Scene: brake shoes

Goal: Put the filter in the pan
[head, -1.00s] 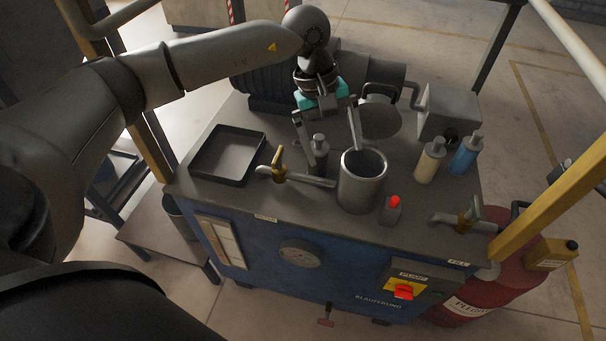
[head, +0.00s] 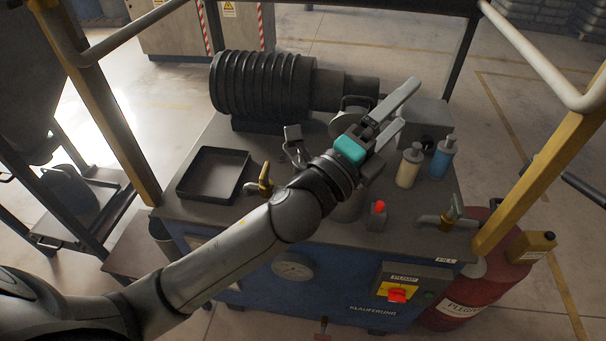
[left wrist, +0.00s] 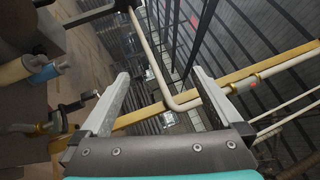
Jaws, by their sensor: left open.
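The pan, a shallow black square tray (head: 214,176), sits at the left of the bench top and looks empty. I cannot make out the filter for certain. A grey cylinder (head: 347,208) stands mid-bench, mostly hidden behind my left arm, so its open top does not show. My left gripper (head: 410,103) is open, raised above the right back of the bench and pointing up and right, away from the pan. In the left wrist view its two fingers (left wrist: 160,75) are apart with nothing between them. My right gripper is not in view.
A ribbed dark motor (head: 262,85) lies along the bench's back. A brass-handled tap (head: 265,180) is beside the pan. Yellow posts (head: 540,160) and rails frame the bench.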

